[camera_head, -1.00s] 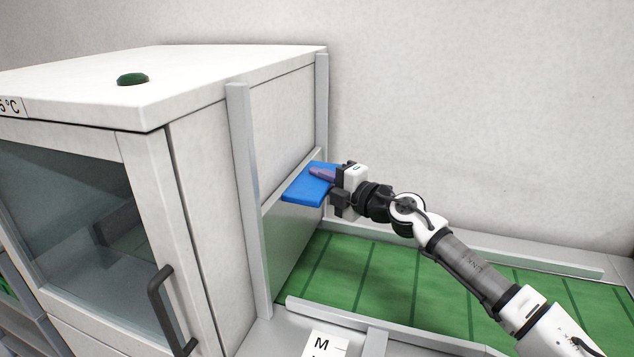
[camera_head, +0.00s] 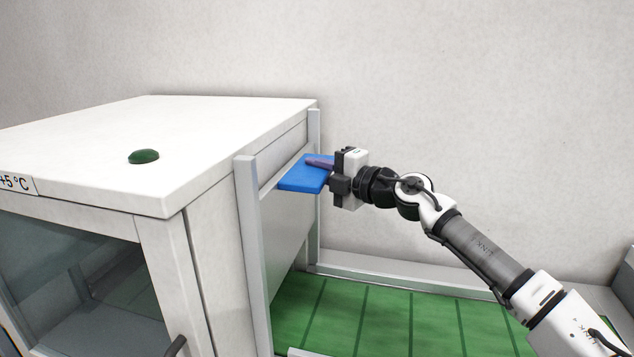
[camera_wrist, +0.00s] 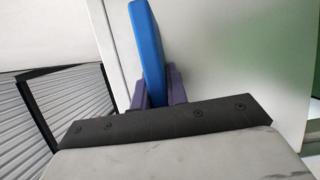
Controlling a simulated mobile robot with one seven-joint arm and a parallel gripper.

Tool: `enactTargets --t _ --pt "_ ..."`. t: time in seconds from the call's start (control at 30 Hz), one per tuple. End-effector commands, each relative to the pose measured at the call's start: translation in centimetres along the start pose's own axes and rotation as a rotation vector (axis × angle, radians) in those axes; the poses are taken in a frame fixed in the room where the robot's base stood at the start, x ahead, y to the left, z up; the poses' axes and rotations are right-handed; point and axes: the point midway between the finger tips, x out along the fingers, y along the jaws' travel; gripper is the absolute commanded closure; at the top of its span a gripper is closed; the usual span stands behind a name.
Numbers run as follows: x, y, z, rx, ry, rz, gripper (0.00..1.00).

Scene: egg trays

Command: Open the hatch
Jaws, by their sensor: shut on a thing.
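The hatch (camera_head: 288,228) is a grey panel between two upright metal rails on the right side of a white cabinet (camera_head: 95,145). A flat blue handle (camera_head: 297,181) juts out from it near its top edge. The handle now sits just below the level of the near rail's top. My gripper (camera_head: 324,168) comes from the right and is shut on the blue handle. In the wrist view, its purple fingers (camera_wrist: 160,90) stand on both sides of the blue handle (camera_wrist: 148,45). The hatch's near lower edge is partly hidden by the near rail (camera_head: 252,240).
A green belt (camera_head: 385,315) with dark cross lines lies below my arm, beside the cabinet. A grey ledge (camera_head: 420,278) runs along its back by the wall. A glass door (camera_head: 65,275) faces front.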

Motion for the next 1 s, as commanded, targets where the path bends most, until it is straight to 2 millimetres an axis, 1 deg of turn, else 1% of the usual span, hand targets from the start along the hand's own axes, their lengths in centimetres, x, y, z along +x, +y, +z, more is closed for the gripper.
enactTargets --t 0.03,0.13,0.5,0.53,0.7,1.0 --pt "0.00 0.67 -0.02 -0.001 0.000 0.001 1.00" --pt "0.01 1.06 -0.04 -0.001 0.001 0.001 1.00" --pt "0.01 1.11 -0.04 0.000 0.001 0.001 1.00" --pt "0.01 1.10 -0.04 0.000 0.001 0.001 0.84" --pt "0.01 1.06 -0.03 0.000 0.001 0.000 0.63" --pt "-0.19 0.97 0.01 0.000 0.000 0.000 0.63"
